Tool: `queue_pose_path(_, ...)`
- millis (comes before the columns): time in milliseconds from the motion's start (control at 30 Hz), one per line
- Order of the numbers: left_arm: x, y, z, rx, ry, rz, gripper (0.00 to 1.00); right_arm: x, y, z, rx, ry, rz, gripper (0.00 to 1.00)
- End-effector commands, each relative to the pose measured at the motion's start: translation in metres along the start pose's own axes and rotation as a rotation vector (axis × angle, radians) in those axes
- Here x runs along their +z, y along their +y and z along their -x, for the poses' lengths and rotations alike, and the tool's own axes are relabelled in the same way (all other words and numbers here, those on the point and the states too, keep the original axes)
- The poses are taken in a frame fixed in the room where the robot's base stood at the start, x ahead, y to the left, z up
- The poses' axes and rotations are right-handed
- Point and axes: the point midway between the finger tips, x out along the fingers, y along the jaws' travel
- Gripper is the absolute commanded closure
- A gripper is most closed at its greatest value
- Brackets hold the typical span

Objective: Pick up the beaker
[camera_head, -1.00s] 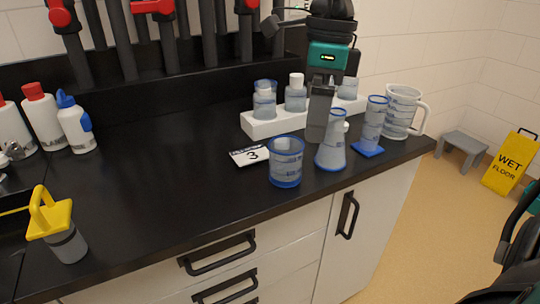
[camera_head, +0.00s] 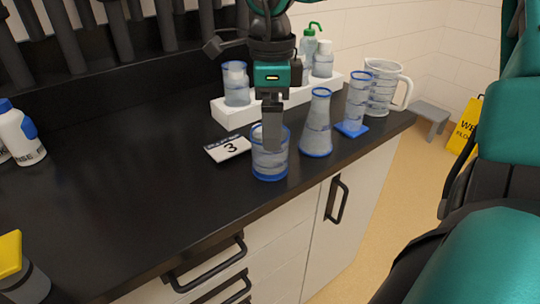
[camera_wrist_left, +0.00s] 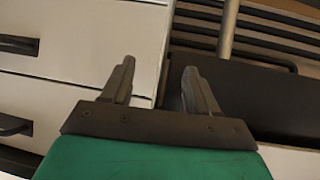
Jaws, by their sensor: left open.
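The beaker (camera_head: 260,163) is a clear, blue-rimmed cup standing upright on the black counter, near its front edge. My right gripper (camera_head: 272,148) points down at it from above in the head view. Its fingers overlap the beaker's rim and upper part. They line up as one dark shape, so I cannot tell their gap, or whether they are inside the beaker or in front of it. My left gripper (camera_wrist_left: 160,68) shows only in the left wrist view, open with nothing between its fingers, in front of pale drawer fronts.
A conical flask (camera_head: 317,130), a cylinder on a blue base (camera_head: 357,100) and a handled jug (camera_head: 384,90) stand close right of the beaker. A number 3 card (camera_head: 228,147) lies left. A white rack (camera_head: 225,113) holds bottles behind. The counter's left middle is clear.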

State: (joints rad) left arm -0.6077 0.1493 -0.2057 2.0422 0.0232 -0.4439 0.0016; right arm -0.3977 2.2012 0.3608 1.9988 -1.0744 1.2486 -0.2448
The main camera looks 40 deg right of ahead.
Motion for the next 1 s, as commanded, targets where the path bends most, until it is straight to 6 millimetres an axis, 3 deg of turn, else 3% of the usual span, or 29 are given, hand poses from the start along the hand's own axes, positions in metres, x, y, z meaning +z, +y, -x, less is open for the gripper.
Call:
queue_pose_path(300, 0.0, -0.001, -0.004, 0.0, 0.005, 0.0, 0.4, 0.001, 0.005, -0.045, 0.004, 0.002, 0.0, 0.02)
queue_pose_path(600, -0.002, -0.001, -0.005, 0.0, 0.008, -0.001, 0.4, 0.001, 0.005, -0.049, 0.002, 0.0, -0.001, 0.02)
queue_pose_path(1000, -0.002, -0.001, -0.005, 0.0, 0.008, 0.0, 0.4, 0.001, 0.005, -0.049, 0.002, 0.0, 0.0, 0.39)
